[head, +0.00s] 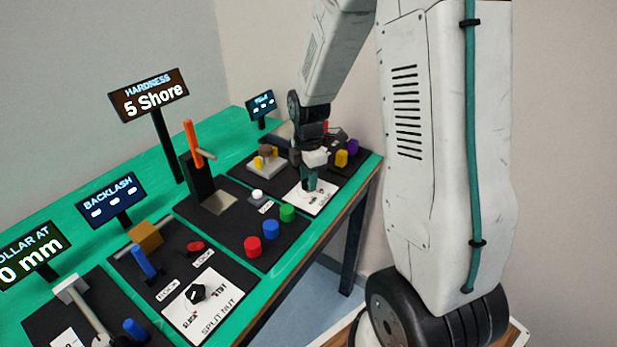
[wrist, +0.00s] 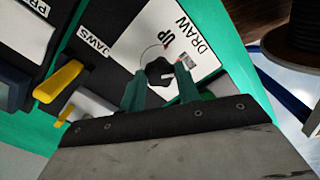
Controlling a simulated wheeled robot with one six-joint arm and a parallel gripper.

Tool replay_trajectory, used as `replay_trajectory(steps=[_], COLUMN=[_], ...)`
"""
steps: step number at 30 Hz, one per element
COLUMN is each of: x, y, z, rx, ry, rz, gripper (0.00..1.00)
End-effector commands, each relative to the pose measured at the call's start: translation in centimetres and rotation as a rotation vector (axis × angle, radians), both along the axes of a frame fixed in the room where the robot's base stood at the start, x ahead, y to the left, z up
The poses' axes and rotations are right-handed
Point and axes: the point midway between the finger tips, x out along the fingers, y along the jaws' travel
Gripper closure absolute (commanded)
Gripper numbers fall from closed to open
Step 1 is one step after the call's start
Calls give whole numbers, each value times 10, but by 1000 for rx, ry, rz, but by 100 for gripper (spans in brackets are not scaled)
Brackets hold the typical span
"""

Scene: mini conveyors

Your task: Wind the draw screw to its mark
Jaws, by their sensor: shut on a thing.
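The draw screw is a small black knob (wrist: 158,71) on a white plate (wrist: 208,60) lettered DRAW and UP, with a curved line printed beside the knob. My gripper (wrist: 161,82) has its green fingers on either side of the knob and is shut on it in the wrist view. In the head view my gripper (head: 309,180) points down over the plate (head: 318,205) and hides the knob.
In the wrist view yellow levers (wrist: 58,84) stand beside the plate, near a JAWS label (wrist: 94,43). In the head view a small screen (head: 261,105) stands behind, its text too small to read. A purple knob (head: 352,146) and green button (head: 287,212) are near my gripper.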

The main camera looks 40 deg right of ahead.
Motion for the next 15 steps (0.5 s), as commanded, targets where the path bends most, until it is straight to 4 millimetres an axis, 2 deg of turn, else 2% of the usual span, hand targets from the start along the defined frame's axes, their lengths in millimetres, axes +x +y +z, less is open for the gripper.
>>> replay_trajectory(steps=[15], x=[1], y=[0], z=[1], rx=[-2], ry=[-4], rz=[29], gripper=[90])
